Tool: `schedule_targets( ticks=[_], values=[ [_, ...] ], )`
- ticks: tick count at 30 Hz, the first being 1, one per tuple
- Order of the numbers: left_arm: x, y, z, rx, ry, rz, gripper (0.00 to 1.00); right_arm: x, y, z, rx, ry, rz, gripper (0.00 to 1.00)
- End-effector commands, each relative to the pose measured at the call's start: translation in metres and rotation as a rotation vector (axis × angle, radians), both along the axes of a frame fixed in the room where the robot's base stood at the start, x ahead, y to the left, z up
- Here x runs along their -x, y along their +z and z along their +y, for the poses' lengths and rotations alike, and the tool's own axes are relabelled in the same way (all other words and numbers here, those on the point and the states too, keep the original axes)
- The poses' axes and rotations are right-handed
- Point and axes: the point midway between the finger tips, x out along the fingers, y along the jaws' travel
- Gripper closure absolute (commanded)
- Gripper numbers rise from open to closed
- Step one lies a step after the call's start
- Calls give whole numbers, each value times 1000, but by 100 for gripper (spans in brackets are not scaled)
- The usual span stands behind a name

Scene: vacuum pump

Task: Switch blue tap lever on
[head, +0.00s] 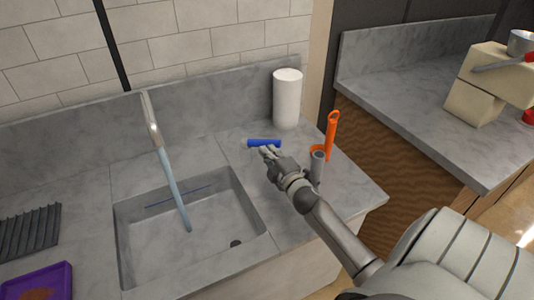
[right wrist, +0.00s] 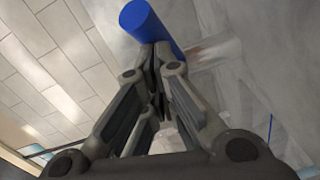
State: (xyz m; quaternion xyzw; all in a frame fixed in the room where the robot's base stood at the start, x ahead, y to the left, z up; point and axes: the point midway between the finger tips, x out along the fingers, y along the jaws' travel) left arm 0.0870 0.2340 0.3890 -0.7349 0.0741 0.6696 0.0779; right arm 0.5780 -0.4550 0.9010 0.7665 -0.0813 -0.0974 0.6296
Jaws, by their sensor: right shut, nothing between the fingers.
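The blue tap lever (head: 264,143) lies level above the counter, to the right of the sink's far corner. It also shows as a blue cylinder in the right wrist view (right wrist: 148,20). My right gripper (head: 265,152) is just on the near side of the lever. Its fingers (right wrist: 157,52) are shut together and empty, with the tips at or very near the lever; I cannot tell whether they touch. The metal tap spout (head: 151,120) rises behind the sink, and a pale blue stream (head: 174,190) runs from it down into the basin. My left gripper is out of view.
An orange lever (head: 332,132) stands upright beside a grey cylinder (head: 317,168), close to my right wrist. A white cylinder (head: 287,98) stands behind the blue lever. The sink (head: 140,250) is left of my arm. A purple tray (head: 45,282) lies at the lower left.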

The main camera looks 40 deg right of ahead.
Motion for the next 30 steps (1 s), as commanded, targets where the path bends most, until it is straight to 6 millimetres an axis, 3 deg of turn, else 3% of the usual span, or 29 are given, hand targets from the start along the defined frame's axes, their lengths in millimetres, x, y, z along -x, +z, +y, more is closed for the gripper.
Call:
schedule_targets(
  ticks=[17,30],
  values=[
    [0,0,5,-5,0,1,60,0,4,-1,2,0,0,100],
    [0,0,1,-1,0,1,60,0,74,-1,6,3,-2,100]
  ],
)
